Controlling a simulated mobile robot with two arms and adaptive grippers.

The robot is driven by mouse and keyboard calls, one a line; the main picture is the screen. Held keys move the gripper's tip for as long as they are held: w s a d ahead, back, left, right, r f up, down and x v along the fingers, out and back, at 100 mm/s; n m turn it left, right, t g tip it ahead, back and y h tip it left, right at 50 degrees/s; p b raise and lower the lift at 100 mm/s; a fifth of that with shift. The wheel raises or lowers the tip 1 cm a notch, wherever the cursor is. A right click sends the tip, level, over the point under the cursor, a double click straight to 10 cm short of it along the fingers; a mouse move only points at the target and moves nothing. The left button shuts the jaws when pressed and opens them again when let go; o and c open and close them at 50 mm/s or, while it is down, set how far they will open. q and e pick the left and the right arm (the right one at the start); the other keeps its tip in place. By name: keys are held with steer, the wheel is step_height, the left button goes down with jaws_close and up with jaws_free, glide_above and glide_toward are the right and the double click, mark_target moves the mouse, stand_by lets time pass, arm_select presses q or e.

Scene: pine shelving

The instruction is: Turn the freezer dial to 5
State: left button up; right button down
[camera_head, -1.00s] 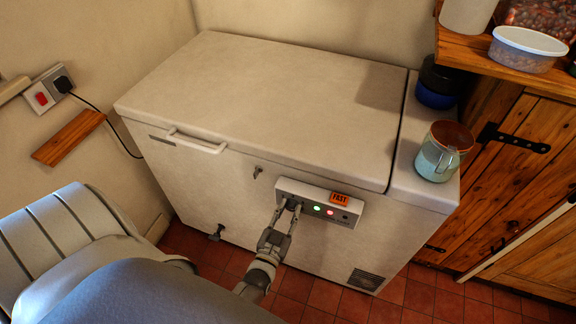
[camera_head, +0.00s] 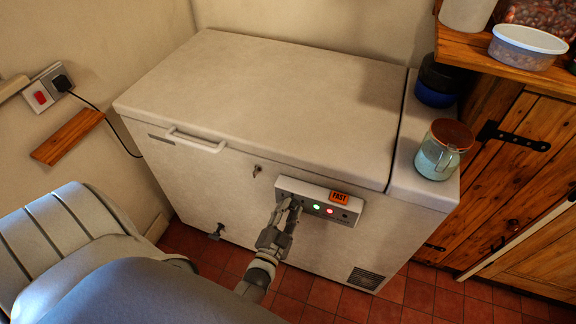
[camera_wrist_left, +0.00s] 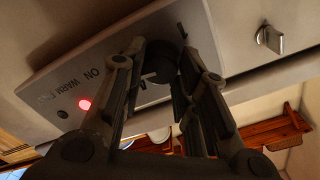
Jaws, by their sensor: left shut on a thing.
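The white chest freezer (camera_head: 190,187) stands against the wall, with its lid shut. Its control panel (camera_head: 349,214) is on the front and has a green light, a red light and an orange FAST label. My left gripper (camera_head: 287,204) is at the panel's left end and hides the dial in the head view. In the left wrist view the dark round dial (camera_wrist_left: 166,62) sits between the fingers, which are shut on it. I cannot read which number the dial points to. My right gripper is not in view.
A key (camera_wrist_left: 270,39) sticks out of the freezer front beside the panel. A lid handle (camera_head: 197,142) juts out farther left. A glass jar (camera_head: 440,153) and a dark blue container (camera_head: 435,88) stand on the freezer's right end. A wooden cupboard (camera_head: 515,185) is at the right.

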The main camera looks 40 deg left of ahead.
arm_select(q)
steer(key=o, duration=1.1)
steer(key=shift+c, duration=0.2)
steer(key=shift+n, duration=0.3)
